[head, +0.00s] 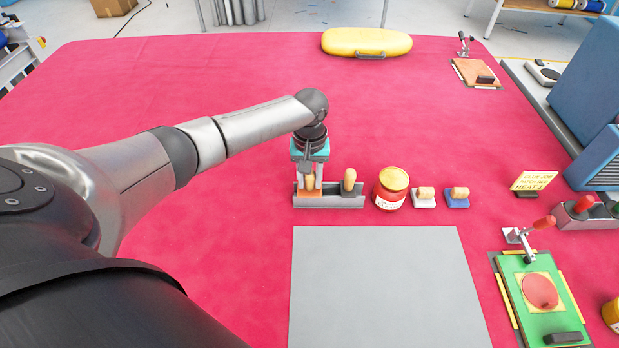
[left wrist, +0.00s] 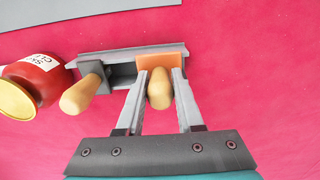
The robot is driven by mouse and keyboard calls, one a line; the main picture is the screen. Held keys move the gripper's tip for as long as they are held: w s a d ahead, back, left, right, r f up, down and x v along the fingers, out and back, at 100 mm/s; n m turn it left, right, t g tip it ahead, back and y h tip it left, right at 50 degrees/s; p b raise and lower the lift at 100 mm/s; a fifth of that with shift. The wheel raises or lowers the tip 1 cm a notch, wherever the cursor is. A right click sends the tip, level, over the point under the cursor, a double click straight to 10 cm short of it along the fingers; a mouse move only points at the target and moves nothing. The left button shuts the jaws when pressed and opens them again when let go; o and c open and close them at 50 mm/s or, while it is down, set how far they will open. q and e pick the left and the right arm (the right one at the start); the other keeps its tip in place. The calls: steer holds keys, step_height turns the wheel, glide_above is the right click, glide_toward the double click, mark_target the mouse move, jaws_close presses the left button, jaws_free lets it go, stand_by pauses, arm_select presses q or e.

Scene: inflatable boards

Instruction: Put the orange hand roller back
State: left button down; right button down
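The orange hand roller has an orange block (head: 310,194) and a tan handle (left wrist: 159,90). It is at the left end of a grey rack (head: 336,201) in the head view, handle upright; I cannot tell if it sits fully down. My left gripper (head: 309,182) points down over it, one finger on each side of the handle. Small gaps show beside the handle in the left wrist view (left wrist: 160,85), so the gripper looks open. A second tan-handled tool (head: 349,180) stands at the rack's right end. My right gripper is not in view.
A red jar with a yellow lid (head: 391,188) stands right of the rack, then a white (head: 424,197) and a blue (head: 457,197) tan-handled block. A grey sheet (head: 385,290) lies in front. A green clamp board (head: 540,300) is at right. The red table's left side is clear.

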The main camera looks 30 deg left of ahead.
arm_select(q)
jaws_free()
stand_by(0.5)
steer(key=shift+r, duration=0.1)
step_height(320, 180, up, 6)
steer(key=p, duration=0.8)
stand_by(0.4)
stand_by(0.5)
